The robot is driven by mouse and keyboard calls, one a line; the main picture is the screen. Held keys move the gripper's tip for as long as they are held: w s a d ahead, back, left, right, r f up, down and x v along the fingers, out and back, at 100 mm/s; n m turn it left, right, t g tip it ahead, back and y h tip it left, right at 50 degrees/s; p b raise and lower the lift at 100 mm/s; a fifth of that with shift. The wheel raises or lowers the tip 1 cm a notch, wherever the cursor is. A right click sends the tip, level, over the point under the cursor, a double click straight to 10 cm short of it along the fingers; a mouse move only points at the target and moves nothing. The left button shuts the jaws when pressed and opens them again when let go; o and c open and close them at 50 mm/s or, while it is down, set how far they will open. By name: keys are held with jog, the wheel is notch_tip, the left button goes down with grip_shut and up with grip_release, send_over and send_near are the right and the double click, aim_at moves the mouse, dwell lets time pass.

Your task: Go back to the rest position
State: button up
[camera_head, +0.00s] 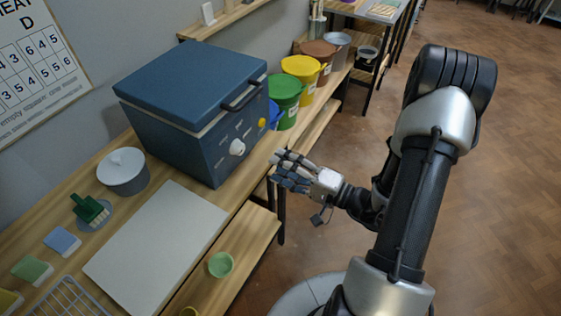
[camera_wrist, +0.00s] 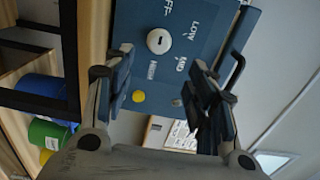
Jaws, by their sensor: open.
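My gripper (camera_head: 283,170) is at the bench's front edge, just right of the blue kiln (camera_head: 190,145), with empty space between its fingers. It also shows in the wrist view (camera_wrist: 165,88), its two fingers spread apart and facing the kiln's front panel (camera_wrist: 185,40). The panel bears a white knob (camera_wrist: 159,41) and a yellow button (camera_wrist: 138,96). The kiln's lid (camera_head: 190,80) is down, with a dark handle (camera_head: 243,93) at its front. My gripper holds nothing.
Green (camera_head: 284,100) and yellow (camera_head: 300,77) buckets stand beyond the kiln. A green cup (camera_head: 221,264) sits on the lower shelf. Open floor (camera_head: 500,200) lies right.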

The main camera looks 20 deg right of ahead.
jog(key=s+a+r+n+g+y, duration=0.1)
jog(key=s+a+r+n+g, duration=0.35)
jog(key=s+a+g, duration=0.3)
jog(key=s+a+r+n+g, duration=0.4)
jog(key=s+a+n+g, duration=0.15)
jog(key=a+g, duration=0.2)
jog(key=s+d+r+t+h, duration=0.4)
jog(key=d+h, duration=0.4)
jog(key=h, duration=0.3)
notch_tip(320, 180, up, 2)
jog(key=shift+s+n+t, duration=0.3)
jog(key=shift+s, duration=0.55)
jog(key=shift+w+d+r+t+h, duration=0.15)
jog(key=shift+d+r+t+h, duration=0.1)
jog(key=shift+r+t+h, duration=0.1)
jog(key=shift+c, duration=0.2)
